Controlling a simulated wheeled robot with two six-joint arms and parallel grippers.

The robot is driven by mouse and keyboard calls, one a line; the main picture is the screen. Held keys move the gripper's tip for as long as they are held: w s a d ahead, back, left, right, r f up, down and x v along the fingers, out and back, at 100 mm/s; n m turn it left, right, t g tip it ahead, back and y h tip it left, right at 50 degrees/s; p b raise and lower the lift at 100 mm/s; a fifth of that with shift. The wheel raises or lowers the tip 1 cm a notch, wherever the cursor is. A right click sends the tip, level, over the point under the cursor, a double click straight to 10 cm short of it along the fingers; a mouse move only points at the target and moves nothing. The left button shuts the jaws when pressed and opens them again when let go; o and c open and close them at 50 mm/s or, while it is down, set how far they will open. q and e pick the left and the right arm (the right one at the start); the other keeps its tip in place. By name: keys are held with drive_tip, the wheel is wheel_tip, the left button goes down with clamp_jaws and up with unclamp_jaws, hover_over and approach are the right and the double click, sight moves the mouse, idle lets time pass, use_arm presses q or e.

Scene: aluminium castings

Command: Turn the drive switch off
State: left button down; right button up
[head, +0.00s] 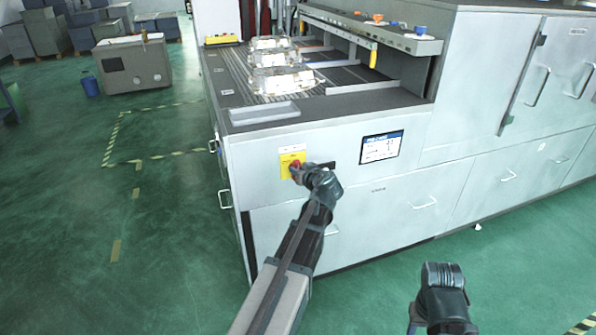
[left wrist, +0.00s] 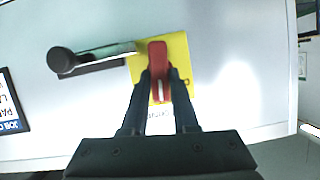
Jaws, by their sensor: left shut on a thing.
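The drive switch is a red handle on a yellow plate (head: 287,158) on the front of the white machine. In the left wrist view the red handle (left wrist: 158,62) stands upright in the picture on the yellow plate (left wrist: 180,55). My left gripper (head: 299,172) is at the switch. In the left wrist view its two dark fingers (left wrist: 158,90) are on either side of the red handle and shut on it. The fingers hide part of the handle. My right gripper (head: 443,285) is low at the right, away from the machine; its fingers are not clear.
A black lever knob (left wrist: 62,60) with a metal bar sits beside the plate. A small screen (head: 381,147) is to the right of the switch. Aluminium castings (head: 278,68) lie on the machine's top. Drawer handles (head: 424,203) stick out below. Green floor is open at left.

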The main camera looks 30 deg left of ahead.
use_arm(q)
drive_tip(key=shift+w+d+f+m+g+y+b, duration=0.2)
drive_tip(key=shift+m+g+y+b, duration=0.25)
drive_tip(key=shift+m+y+b, duration=1)
drive_tip(key=shift+w+f+m+g+y+b, duration=0.2)
drive_tip(key=shift+m+g+y+b, duration=0.4)
drive_tip(key=shift+m+b, duration=1.6)
drive_tip(key=shift+w+d+f+m+g+y+b, duration=0.1)
drive_tip(key=shift+f+m+g+y+b, duration=0.25)
drive_tip(key=shift+m+y+b, duration=1.5)
drive_tip(key=shift+r+m+h+p, duration=0.1)
drive_tip(key=shift+m+h+p, duration=0.6)
drive_tip(key=shift+m, duration=0.2)
drive_tip(key=c, duration=0.7)
unclamp_jaws()
